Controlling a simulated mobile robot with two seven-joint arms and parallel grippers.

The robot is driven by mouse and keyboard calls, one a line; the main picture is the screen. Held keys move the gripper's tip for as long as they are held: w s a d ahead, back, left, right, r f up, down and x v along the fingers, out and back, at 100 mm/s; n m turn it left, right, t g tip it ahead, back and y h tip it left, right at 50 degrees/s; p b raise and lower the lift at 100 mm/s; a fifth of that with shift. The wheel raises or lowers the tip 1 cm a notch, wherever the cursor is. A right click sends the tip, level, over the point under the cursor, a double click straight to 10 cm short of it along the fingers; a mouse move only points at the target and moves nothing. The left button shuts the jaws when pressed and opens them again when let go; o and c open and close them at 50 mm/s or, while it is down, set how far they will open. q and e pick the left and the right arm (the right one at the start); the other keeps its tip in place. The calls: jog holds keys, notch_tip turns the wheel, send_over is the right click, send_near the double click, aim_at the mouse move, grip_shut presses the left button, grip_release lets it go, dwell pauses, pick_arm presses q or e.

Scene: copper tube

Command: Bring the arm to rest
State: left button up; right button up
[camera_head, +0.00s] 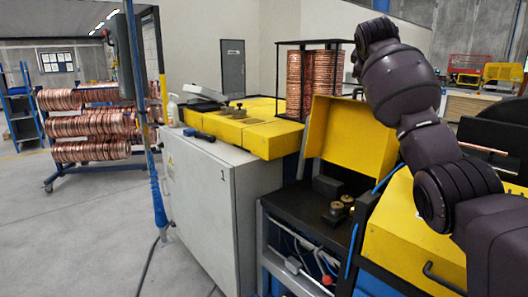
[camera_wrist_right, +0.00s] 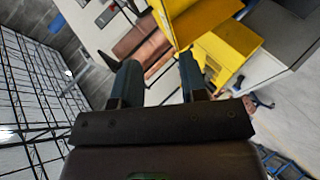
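My right arm (camera_head: 405,85) comes in from the right in the head view and is raised in front of the yellow machine, bent upward. Its gripper cannot be made out in the head view. In the right wrist view my right gripper (camera_wrist_right: 157,66) has its two dark fingers apart, with nothing held between them. Copper coils (camera_wrist_right: 140,42) show beyond the fingertips. My left gripper is in neither view. A thin copper tube (camera_head: 485,148) shows at the right of the head view, partly hidden by my arm.
A yellow machine hood (camera_head: 345,130) stands open beside my arm. A black frame holds copper coils (camera_head: 315,80) behind it. A grey cabinet (camera_head: 205,205) stands left of centre, and a rack of copper coils (camera_head: 90,125) further left. Floor (camera_head: 75,240) at front left is clear.

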jog(key=a+r+m+t+y, duration=0.2)
jog(key=a+r+t, duration=0.4)
jog(key=r+t, duration=0.15)
jog(key=s+f+m+y, duration=0.15)
jog(key=s+f, duration=0.35)
jog(key=f, duration=0.7)
jog(key=s+f+y, duration=0.2)
jog(key=s+f, duration=0.2)
jog(key=f, duration=0.9)
jog(key=s+f+m+y, duration=0.1)
jog(key=s+f, duration=0.4)
jog(key=f, duration=0.7)
jog(key=s+d+f+m+g+h, duration=0.1)
jog(key=s+d+f+m+g, duration=0.1)
jog(key=s+f, duration=1.5)
jog(key=s+d+f+m+g+h, duration=0.1)
jog(key=s+f+g, duration=0.4)
jog(key=s+f, duration=1.3)
jog(key=s+d+m, duration=0.1)
jog(key=s+d, duration=0.1)
jog(key=shift+d, duration=0.4)
jog(key=shift+s+d+h, duration=0.1)
jog(key=shift+d+h, duration=0.05)
jog(key=shift+h, duration=0.1)
